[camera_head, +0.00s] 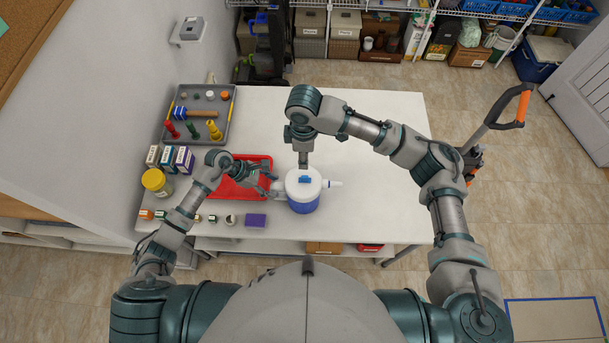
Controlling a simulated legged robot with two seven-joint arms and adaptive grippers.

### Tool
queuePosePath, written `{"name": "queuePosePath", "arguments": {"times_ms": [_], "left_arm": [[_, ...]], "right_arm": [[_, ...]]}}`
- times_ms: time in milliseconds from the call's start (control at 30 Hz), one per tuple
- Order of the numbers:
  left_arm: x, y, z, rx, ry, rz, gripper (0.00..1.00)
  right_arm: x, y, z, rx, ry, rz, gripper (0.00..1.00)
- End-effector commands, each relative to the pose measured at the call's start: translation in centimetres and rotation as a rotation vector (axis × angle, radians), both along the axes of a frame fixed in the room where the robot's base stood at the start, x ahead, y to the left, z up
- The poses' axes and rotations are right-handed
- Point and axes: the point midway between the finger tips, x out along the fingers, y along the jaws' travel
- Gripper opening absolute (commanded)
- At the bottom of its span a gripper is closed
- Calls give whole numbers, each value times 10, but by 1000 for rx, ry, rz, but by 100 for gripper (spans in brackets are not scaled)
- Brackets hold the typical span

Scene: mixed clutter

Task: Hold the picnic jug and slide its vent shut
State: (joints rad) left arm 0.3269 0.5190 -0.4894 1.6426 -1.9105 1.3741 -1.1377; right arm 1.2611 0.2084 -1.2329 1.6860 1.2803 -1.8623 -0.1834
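The picnic jug (304,204) stands upright on the white table, with a blue body and a white lid (294,186). A small blue vent piece (305,180) sits on the lid; whether it is open or shut is too small to tell. A white spout sticks out at the jug's right. My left gripper (272,182) is at the jug's left side, over the red tray's right edge. Its fingers look spread, and I cannot tell whether they touch the jug. My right gripper (303,162) points down just behind the lid; its fingertips are too small to read.
A red tray (238,188) lies left of the jug. A grey tray (223,138) with coloured pieces, several small boxes (184,159), a yellow-lidded jar (157,182) and a purple block (256,220) are farther left or in front. The table's right side (385,210) is clear.

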Motion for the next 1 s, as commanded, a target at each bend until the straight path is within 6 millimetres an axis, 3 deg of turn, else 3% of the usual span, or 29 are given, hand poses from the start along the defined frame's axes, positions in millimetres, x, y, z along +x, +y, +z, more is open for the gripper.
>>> {"name": "queuePosePath", "arguments": {"times_ms": [267, 700, 1000], "left_arm": [[1, 14, 15, 2, -2, 2, 58], [2, 72, 81, 1, 0, 1, 58], [2, 78, 90, 0, 2, -1, 58]], "right_arm": [[0, -1, 0, 0, 0, 0, 41], [0, 0, 0, 0, 0, 0, 41], [0, -2, 0, 1, 0, 0, 41]]}}
